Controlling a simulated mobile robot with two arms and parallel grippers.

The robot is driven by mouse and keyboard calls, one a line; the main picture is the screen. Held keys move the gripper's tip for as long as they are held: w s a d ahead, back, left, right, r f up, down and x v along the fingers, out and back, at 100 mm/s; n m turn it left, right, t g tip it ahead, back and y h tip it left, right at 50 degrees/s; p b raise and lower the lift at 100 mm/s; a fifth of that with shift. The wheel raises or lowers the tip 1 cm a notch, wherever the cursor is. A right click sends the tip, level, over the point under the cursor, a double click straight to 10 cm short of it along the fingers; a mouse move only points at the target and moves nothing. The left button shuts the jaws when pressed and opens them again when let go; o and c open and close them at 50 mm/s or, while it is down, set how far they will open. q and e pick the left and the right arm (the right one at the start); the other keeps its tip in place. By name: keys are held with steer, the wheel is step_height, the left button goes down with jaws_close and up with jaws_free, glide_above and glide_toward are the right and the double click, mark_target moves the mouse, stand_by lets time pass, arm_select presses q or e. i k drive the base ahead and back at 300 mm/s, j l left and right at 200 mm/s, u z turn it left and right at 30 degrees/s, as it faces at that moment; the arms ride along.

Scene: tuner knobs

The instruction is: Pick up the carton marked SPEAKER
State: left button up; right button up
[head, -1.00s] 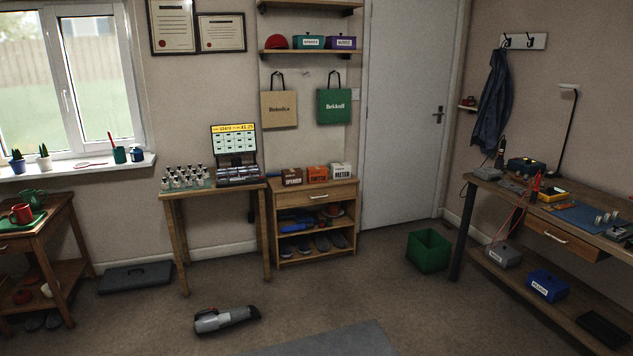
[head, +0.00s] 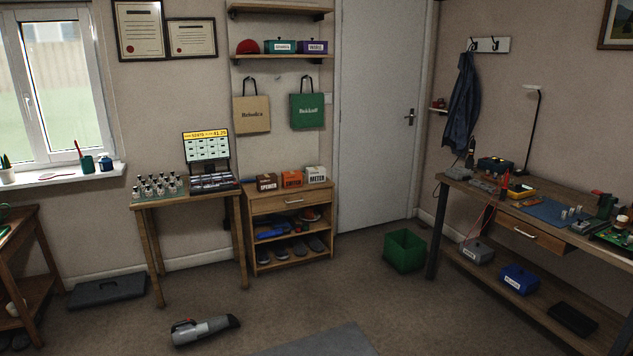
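The carton marked SPEAKER (head: 267,183) is small and brown with pale lettering. It stands upright on top of a wooden cabinet (head: 270,205), at the left of a row of three cartons. An orange carton (head: 292,179), its label reading like SWITCH, stands just right of it. A white carton marked METER (head: 316,174) is at the right end of the row. Neither of my grippers shows in the head view.
A wooden table (head: 150,204) with several small bottles and a display stands left of the cabinet. A grey handheld vacuum (head: 205,330) lies on the floor in front. A green bin (head: 404,251) stands right of the cabinet. Carpet between them is clear.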

mark_target(268, 182)
steer(key=i+z, duration=0.1)
steer(key=i, duration=2.9)
steer(key=i+u, duration=0.2)
steer(key=i, duration=0.3)
steer(key=i+l+u, duration=0.25)
steer(key=i, duration=0.2)
steer(key=i+l+u, duration=0.2)
steer(key=i, duration=0.25)
